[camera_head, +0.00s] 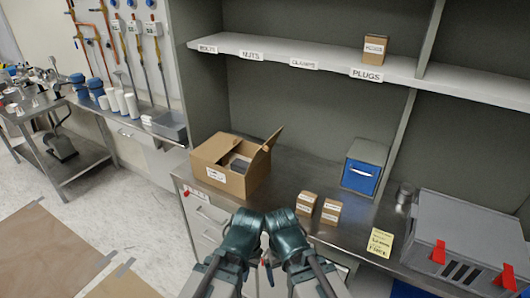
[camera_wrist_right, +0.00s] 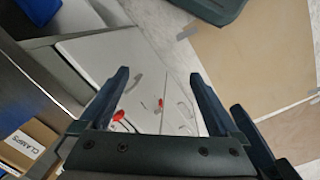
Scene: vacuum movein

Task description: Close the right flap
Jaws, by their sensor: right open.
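An open cardboard box (camera_head: 232,183) stands on the metal counter, left of its middle, with a grey item (camera_head: 236,164) partly visible inside. Its right flap (camera_head: 273,138) sticks up and outward to the right. The left part of the top looks covered by cardboard. My right gripper (camera_wrist_right: 159,75) is open and empty in the right wrist view, over drawer fronts and floor, away from the flap. In the head view my two arms come in at the bottom centre, in front of the counter; their fingers are hidden there.
Two small cartons (camera_head: 306,203) (camera_head: 331,211) stand right of the box. A blue-fronted bin (camera_head: 362,170) is behind them, and a grey crate (camera_head: 462,232) is at the right. A shelf (camera_head: 300,54) runs above. Counter between box and cartons is clear.

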